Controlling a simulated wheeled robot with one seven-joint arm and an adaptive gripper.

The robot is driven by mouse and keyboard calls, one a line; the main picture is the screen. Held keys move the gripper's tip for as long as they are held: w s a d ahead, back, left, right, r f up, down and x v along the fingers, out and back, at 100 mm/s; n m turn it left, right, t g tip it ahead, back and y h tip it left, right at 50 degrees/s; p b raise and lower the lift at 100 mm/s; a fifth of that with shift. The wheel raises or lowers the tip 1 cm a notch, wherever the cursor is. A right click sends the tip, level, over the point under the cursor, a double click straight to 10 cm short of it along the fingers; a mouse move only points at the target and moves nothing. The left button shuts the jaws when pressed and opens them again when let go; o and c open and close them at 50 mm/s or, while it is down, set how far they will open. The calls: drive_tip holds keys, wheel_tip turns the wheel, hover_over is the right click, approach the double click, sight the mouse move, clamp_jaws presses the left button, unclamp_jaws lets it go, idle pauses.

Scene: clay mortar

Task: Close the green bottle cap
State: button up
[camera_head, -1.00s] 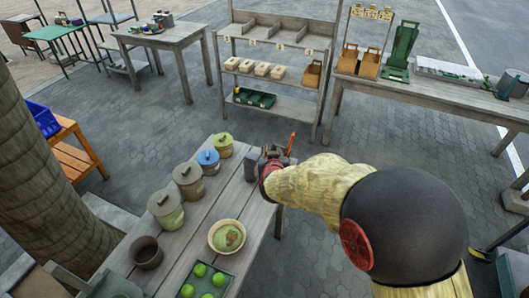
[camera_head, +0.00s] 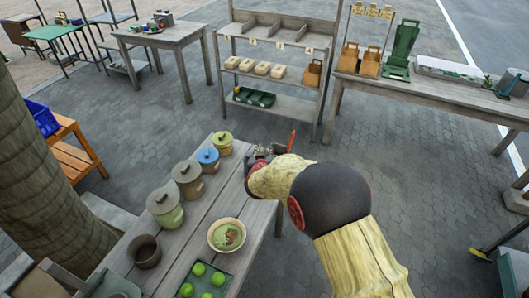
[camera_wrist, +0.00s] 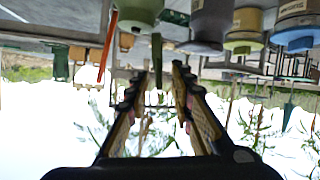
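The canister with the yellow-green lid (camera_head: 222,140) stands at the far end of the plank table in the head view. Its lid appears to sit on top; I cannot tell how tightly. My gripper (camera_head: 264,155) is to its right, near the table's right edge, and apart from it; my arm partly hides it. In the wrist view, which looks upside down, my gripper (camera_wrist: 158,85) has its two fingers spread. A thin dark thing shows between them, apparently beyond the fingertips. Upside-down canisters, one with a greenish rim (camera_wrist: 140,17), show at the top.
A blue-lidded canister (camera_head: 208,157) and two grey-lidded canisters (camera_head: 187,174) stand in a row with it. A dark cup (camera_head: 144,250), a bowl of green paste (camera_head: 212,242) and a green tray (camera_head: 226,284) are nearer. A red stick (camera_head: 292,141) stands near my gripper. A shelf rack (camera_head: 275,60) stands behind.

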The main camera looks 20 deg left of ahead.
drive_tip(key=shift+c, duration=1.4)
clamp_jaws()
